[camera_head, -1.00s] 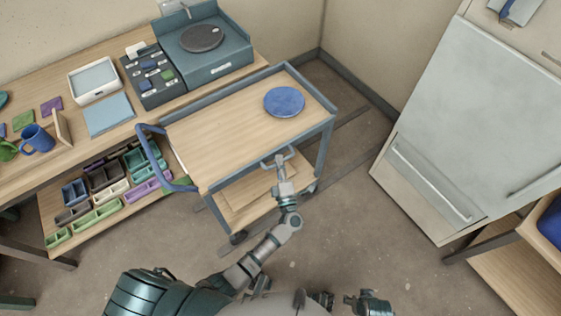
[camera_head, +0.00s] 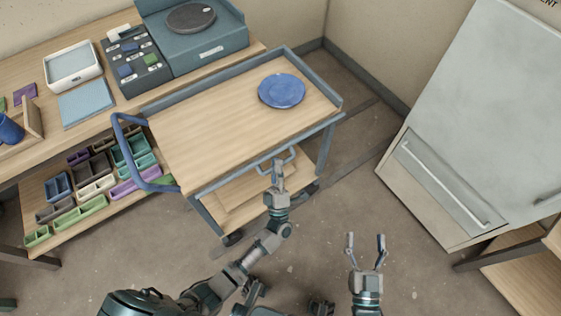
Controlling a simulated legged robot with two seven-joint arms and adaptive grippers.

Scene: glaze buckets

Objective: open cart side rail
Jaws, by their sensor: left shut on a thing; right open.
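The cart (camera_head: 215,130) has a wooden top with grey rails and a blue push handle (camera_head: 120,145) on its left end. Along its near edge is the side rail (camera_head: 235,178), with a small grey handle (camera_head: 291,155) sticking out near the middle. My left gripper (camera_head: 278,170) is shut on that handle, and its fingers partly cover it. The near rail does not stand visibly above the top; its exact angle is hard to tell. My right gripper (camera_head: 366,238) is open and empty, above the floor to the right of the cart.
A blue plate (camera_head: 282,91) lies on the cart top towards the right. A workbench with a wheel unit (camera_head: 195,45) and trays stands behind and left. A pale cabinet (camera_head: 475,110) stands at the right. The floor between cart and cabinet is clear.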

